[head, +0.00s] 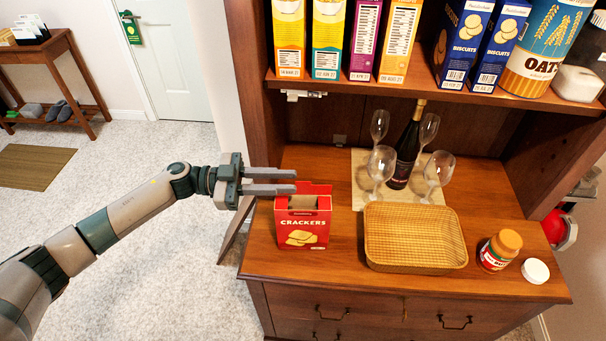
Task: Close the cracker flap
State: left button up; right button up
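The red crackers box (303,229) stands upright near the front left of the wooden counter. Its top is open, and a red flap (318,188) stands up at the back of the opening. My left gripper (294,181) is just above and behind the box's left top corner, its fingers pointing right. A narrow gap shows between its two fingers, and nothing is seen between them. I cannot tell whether a finger touches the flap. My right gripper is not in view.
A wicker basket (415,265) sits right of the box. Behind it are a dark bottle (407,150) and several glasses on a mat (361,199). A jar (500,250) and white lid (535,271) are at right. Cereal boxes stand on the shelf (400,88) above.

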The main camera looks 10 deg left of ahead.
aim_at(303, 182)
pick_arm(q)
jog(key=shift+w+d+p, duration=0.15)
jog(key=shift+d+p, duration=0.2)
jog(key=shift+d, duration=0.9)
jog(key=shift+w+d+p, duration=0.1)
jog(key=shift+d+p, duration=0.2)
jog(key=shift+d, duration=0.9)
grip_shut()
